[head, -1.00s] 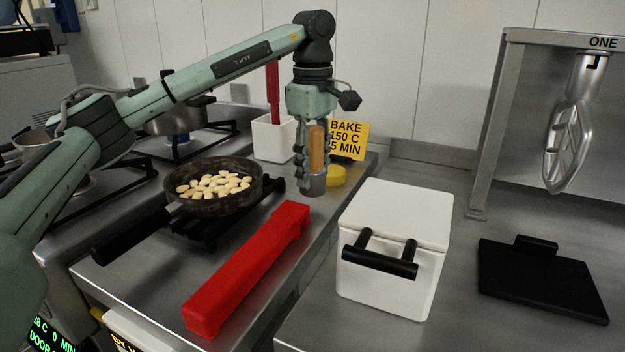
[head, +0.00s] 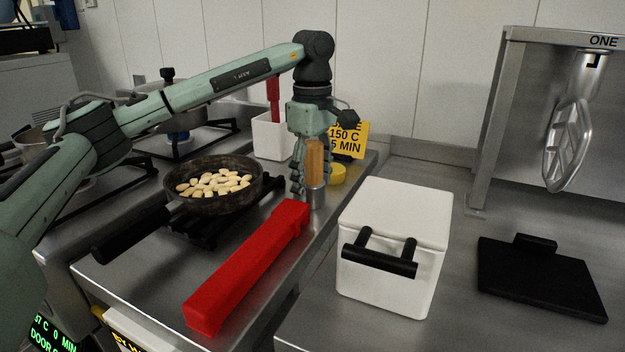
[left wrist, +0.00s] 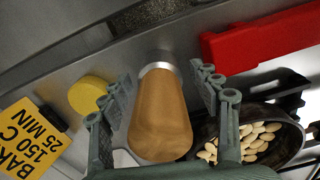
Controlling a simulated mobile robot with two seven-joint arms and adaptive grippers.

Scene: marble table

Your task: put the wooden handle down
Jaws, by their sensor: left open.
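The wooden handle (head: 315,162) stands upright with a metal collar at its lower end, at the counter's right edge beside the red block. My left gripper (head: 302,184) is open, just behind and left of the handle in the head view. In the left wrist view the handle (left wrist: 160,122) lies between the two spread fingers, its metal end pointing away from the camera toward the steel counter. I cannot tell whether a finger touches it. My right gripper is not in view.
The red block (head: 245,268) lies close in front. A pan of beans (head: 212,205) is at left, a yellow disc (head: 337,174) and a yellow sign (head: 346,139) behind. A white lidded box (head: 396,220) stands at right. A white holder (head: 272,137) is behind the gripper.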

